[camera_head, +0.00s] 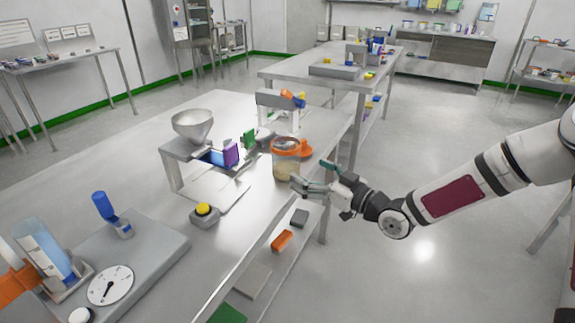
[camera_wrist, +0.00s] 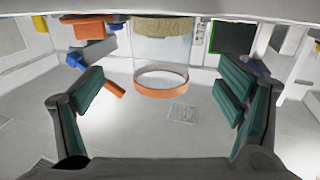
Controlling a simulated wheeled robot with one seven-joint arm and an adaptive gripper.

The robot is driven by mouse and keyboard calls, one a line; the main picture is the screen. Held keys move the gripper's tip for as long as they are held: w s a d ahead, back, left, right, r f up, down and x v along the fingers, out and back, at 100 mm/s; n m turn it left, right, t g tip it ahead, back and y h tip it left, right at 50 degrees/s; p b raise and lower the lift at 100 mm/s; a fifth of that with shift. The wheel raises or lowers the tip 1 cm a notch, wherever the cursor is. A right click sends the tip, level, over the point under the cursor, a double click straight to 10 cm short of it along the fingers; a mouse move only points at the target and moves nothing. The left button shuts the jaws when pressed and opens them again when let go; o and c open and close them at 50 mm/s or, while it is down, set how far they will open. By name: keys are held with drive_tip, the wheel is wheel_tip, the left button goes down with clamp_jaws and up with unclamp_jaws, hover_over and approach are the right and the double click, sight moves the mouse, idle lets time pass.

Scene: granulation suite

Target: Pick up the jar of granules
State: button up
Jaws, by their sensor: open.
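The jar of granules (camera_head: 286,163) stands upright near the right edge of the steel bench. It is clear, with an orange band at its top and pale granules low inside. My gripper (camera_head: 309,174) is open and empty at the jar's right side, with one fingertip overlapping the jar's lower part in the head view. In the wrist view, which looks upside down, the jar (camera_wrist: 162,52) shows ahead, centred between the two green finger pads (camera_wrist: 160,97). Whether a finger touches the jar cannot be told.
An orange part (camera_head: 304,148) sits right behind the jar. A funnel stand (camera_head: 192,125), a purple block (camera_head: 231,155) and a yellow button box (camera_head: 204,213) stand to the left. A lower shelf holds an orange piece (camera_head: 282,240).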

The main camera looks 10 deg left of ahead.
sight(276, 144)
drive_tip(key=x, duration=0.4)
drive_tip(key=b+x, duration=0.1)
drive_tip(key=x, duration=0.3)
drive_tip(key=shift+w+a+f, duration=0.1)
drive_tip(key=shift+a+f, duration=0.1)
drive_tip(key=shift+a, duration=0.05)
drive_tip(key=c, duration=1.9)
drive_tip(key=shift+c, duration=0.2)
drive_tip(key=shift+r, duration=0.15)
drive_tip(key=shift+r, duration=0.6)
wheel_tip(276, 144, up, 2)
drive_tip(key=shift+r+p, duration=0.2)
drive_tip(key=shift+p, duration=0.15)
drive_tip(key=s+d+p, duration=0.1)
drive_tip(key=s+d, duration=0.1)
drive_tip(key=s, duration=0.5)
drive_tip(key=s+d+r+p, duration=0.1)
drive_tip(key=s+d, duration=0.2)
drive_tip(key=s, duration=0.5)
drive_tip(key=shift+d, duration=0.25)
